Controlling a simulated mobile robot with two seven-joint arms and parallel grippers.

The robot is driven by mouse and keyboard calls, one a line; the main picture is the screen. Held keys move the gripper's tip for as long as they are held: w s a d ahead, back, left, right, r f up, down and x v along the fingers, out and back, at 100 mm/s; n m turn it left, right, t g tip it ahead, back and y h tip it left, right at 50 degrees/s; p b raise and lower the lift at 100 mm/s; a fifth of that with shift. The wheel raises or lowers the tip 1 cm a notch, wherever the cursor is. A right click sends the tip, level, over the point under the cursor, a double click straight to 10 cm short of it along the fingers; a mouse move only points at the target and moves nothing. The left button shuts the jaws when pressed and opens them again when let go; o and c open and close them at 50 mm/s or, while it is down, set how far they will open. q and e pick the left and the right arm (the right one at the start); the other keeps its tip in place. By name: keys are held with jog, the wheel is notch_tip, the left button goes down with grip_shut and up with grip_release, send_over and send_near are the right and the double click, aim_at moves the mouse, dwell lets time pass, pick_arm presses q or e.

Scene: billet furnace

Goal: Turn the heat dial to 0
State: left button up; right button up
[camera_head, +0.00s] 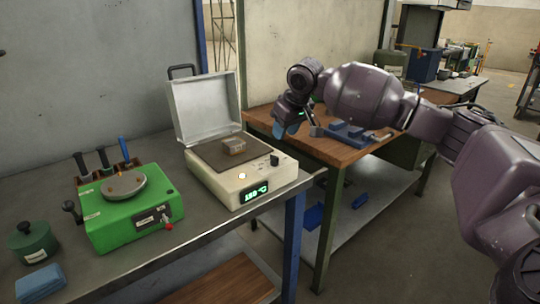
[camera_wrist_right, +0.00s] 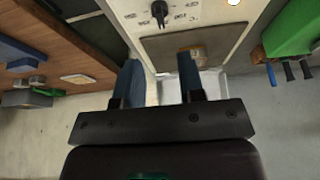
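The billet furnace (camera_head: 228,187) is a cream box on the grey bench with its lid (camera_head: 206,108) open. A green-lit display on its front seems to read about 150 °C, too small to be sure. The black heat dial (camera_head: 274,160) sits on the top panel at the right; in the right wrist view it is the black knob (camera_wrist_right: 158,12) with marks around it, too blurred to read. My right gripper (camera_head: 288,129) is above and behind the dial, apart from it. Its blue fingers are spread and empty in the wrist view (camera_wrist_right: 160,82). My left gripper is out of view.
A small tan block (camera_head: 234,147) lies on the furnace's dark plate. A glowing round button (camera_head: 242,176) is on the panel. A green device (camera_head: 130,205) stands left. A wooden table (camera_head: 330,148) with a blue tray is behind right.

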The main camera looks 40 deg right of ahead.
aim_at(275, 156)
jog(key=b+x, duration=0.2)
jog(key=x, duration=0.7)
jog(key=shift+w+f, duration=0.1)
jog(key=shift+f, duration=0.1)
jog(key=shift+w+f, duration=0.15)
jog(key=shift+f, duration=0.15)
jog(key=shift+c, duration=0.4)
